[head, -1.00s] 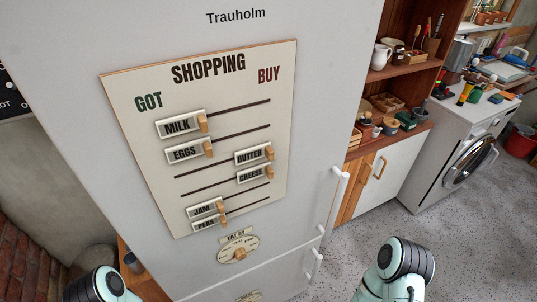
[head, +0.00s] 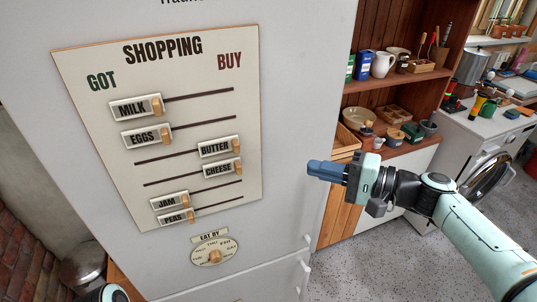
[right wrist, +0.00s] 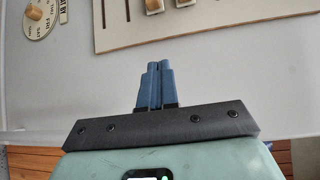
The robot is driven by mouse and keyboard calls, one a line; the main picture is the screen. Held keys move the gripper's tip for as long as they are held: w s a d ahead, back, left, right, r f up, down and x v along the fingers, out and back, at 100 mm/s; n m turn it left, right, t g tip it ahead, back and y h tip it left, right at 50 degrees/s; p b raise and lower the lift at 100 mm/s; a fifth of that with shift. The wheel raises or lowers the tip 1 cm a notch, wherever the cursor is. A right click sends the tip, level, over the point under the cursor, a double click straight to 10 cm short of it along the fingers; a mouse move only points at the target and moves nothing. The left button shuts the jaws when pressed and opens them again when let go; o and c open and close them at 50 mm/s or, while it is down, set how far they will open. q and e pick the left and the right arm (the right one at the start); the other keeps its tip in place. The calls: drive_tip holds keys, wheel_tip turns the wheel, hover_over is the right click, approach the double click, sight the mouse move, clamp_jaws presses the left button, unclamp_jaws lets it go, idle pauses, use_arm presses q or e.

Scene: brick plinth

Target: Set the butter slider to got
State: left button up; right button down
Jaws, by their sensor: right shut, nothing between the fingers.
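The shopping board (head: 85,65) is on the fridge front, with GOT at its left and BUY at its right. The butter slider (head: 214,149) sits at the right, BUY end of its slot, its wooden knob (head: 236,145) at the plate's right end. The cheese slider (head: 217,170) is also at the right. Milk (head: 131,109), eggs (head: 142,137), jam (head: 167,203) and peas (head: 172,219) sit at the left. My right gripper (head: 312,168) is shut and empty, right of the board and apart from it. Its blue fingers (right wrist: 155,85) point toward the board in the right wrist view. My left gripper is out of view.
An eat-by dial (head: 214,252) is below the board. The fridge handle (head: 303,275) is at lower right. Wooden shelves (head: 380,90) with jugs and bowls stand right of the fridge, behind my right arm. The space before the board is clear.

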drive_tip(key=shift+n+y, duration=0.5)
drive_tip(key=shift+y, duration=0.1)
drive_tip(key=r, duration=0.1)
drive_tip(key=s+r, duration=0.1)
drive_tip(key=r, duration=0.2)
drive_tip(key=shift+s+d+r, duration=0.1)
drive_tip(key=shift+s+r, duration=0.1)
drive_tip(key=shift+s, duration=0.15)
drive_tip(key=p, duration=0.2)
approach(239, 142)
drive_tip(key=w+a, duration=0.2)
drive_tip(key=w, duration=0.1)
drive_tip(key=shift+s+a, duration=0.2)
drive_tip(key=shift+a, duration=0.35)
drive_tip(key=shift+s+a, duration=0.2)
drive_tip(key=shift+a, duration=0.35)
drive_tip(key=shift+s+a, duration=0.2)
drive_tip(key=shift+a, duration=0.35)
